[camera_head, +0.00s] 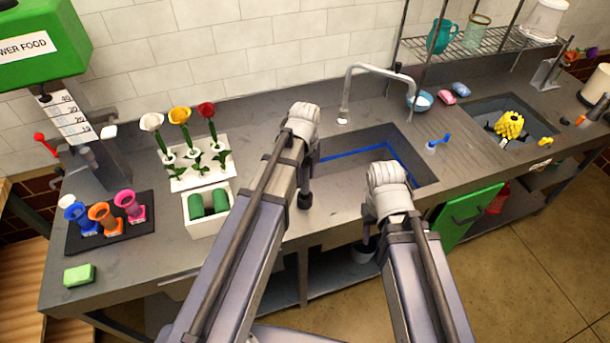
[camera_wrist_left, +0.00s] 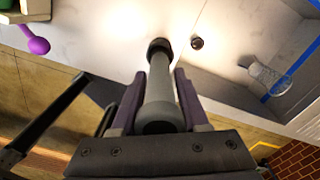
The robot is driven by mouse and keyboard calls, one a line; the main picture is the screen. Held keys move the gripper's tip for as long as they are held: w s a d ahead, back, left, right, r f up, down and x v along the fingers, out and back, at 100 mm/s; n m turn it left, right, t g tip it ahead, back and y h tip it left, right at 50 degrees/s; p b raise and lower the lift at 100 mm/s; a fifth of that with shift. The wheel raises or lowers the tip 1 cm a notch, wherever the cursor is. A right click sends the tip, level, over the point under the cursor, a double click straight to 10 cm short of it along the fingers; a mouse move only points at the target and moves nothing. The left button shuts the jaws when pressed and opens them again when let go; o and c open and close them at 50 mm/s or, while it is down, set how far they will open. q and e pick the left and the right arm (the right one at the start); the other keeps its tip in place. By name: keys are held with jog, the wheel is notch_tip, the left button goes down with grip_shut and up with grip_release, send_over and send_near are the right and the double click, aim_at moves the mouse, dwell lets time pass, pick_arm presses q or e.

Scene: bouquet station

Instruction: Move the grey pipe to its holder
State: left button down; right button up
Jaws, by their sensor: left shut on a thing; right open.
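The grey pipe (camera_wrist_left: 160,92) has dark ends and lies between the two purple fingers of my left gripper (camera_wrist_left: 159,76) in the left wrist view. The gripper is shut on it and its far end points toward the counter. In the head view my left arm hides most of the gripper, near the sink's left front corner. A small dark round piece (camera_wrist_left: 197,42) is on the counter just right of the pipe's far end; I cannot tell whether it is the holder. My right gripper (camera_head: 369,238) is open, low in front of the sink and largely hidden by its arm.
The sink (camera_head: 335,185) with a blue line is right of the left gripper. A white box with green rolls (camera_head: 209,205), a flower rack (camera_head: 190,178) and a dark tray of colored vases (camera_head: 140,229) stand to the left. A faucet (camera_head: 346,90) rises behind the sink.

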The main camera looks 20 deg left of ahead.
pick_arm(q)
jog(key=shift+f+b, duration=0.5)
jog(key=shift+f, duration=0.1)
jog(key=shift+c, duration=1.7)
grip_release()
jog(key=shift+r, duration=0.1)
notch_tip(320, 180, up, 8)
jog(key=p, duration=0.8)
jog(key=shift+f, duration=0.2)
